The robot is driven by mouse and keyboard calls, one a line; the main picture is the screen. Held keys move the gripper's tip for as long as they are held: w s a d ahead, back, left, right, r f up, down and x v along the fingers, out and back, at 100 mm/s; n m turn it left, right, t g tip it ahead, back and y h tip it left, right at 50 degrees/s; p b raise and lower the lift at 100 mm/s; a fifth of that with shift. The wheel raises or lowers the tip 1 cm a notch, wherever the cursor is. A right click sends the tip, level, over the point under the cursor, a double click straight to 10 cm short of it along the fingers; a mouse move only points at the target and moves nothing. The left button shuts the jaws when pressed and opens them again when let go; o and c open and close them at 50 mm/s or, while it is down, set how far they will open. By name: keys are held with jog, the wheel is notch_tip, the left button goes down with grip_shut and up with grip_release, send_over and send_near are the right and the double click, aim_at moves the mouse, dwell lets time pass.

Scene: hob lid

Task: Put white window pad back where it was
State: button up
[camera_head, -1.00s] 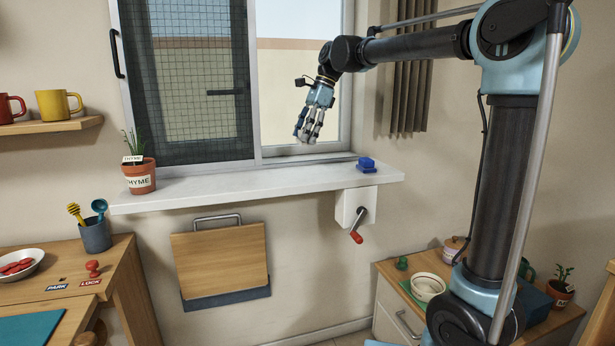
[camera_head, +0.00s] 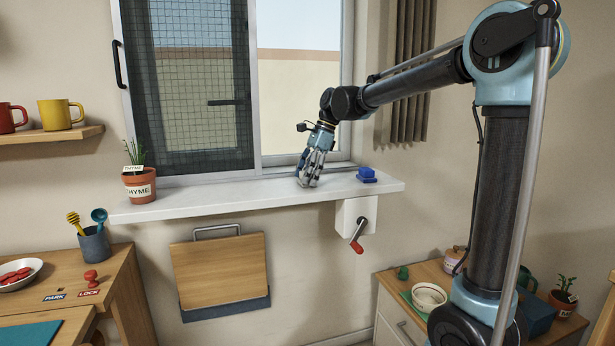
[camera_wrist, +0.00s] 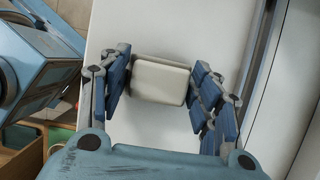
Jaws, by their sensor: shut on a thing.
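The white window pad (camera_wrist: 160,82) is a small pale rounded block. In the wrist view it sits between the blue-grey fingers of my gripper (camera_wrist: 158,95), which are shut on its two sides. In the head view my gripper (camera_head: 307,182) points down at the white window sill (camera_head: 235,196), right of its middle, with its fingertips at the sill's surface. The pad is hidden behind the fingers there, and I cannot tell whether it touches the sill.
A potted thyme (camera_head: 139,185) stands at the sill's left end. The sill between is clear. A red-handled crank (camera_head: 357,245) hangs below the right end, and the sliding window (camera_head: 190,90) rises behind.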

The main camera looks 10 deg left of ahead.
jog(key=o, duration=0.9)
jog(key=shift+o, duration=0.2)
jog(key=v, duration=1.2)
jog(key=s+d+f+n+t+h, duration=0.1)
jog(key=s+d+f+n, duration=0.4)
jog(key=d, duration=0.6)
jog(key=s+d+f+t, duration=0.25)
jog(key=d+f, duration=0.35)
jog(key=d, duration=0.6)
jog(key=s+d+f+n+h, duration=0.1)
jog(key=s+d+f+n, duration=0.2)
jog(key=s+d+f, duration=0.5)
jog(key=s+d+f+n+t+h, duration=0.1)
jog(key=s+d+f, duration=0.6)
jog(key=f, duration=0.7)
jog(key=s+n+h, duration=0.1)
jog(key=n, duration=0.1)
jog(key=shift+s+d+f+n, duration=0.15)
jog(key=shift+s+d+n, duration=0.05)
jog(key=shift+d+n, duration=0.2)
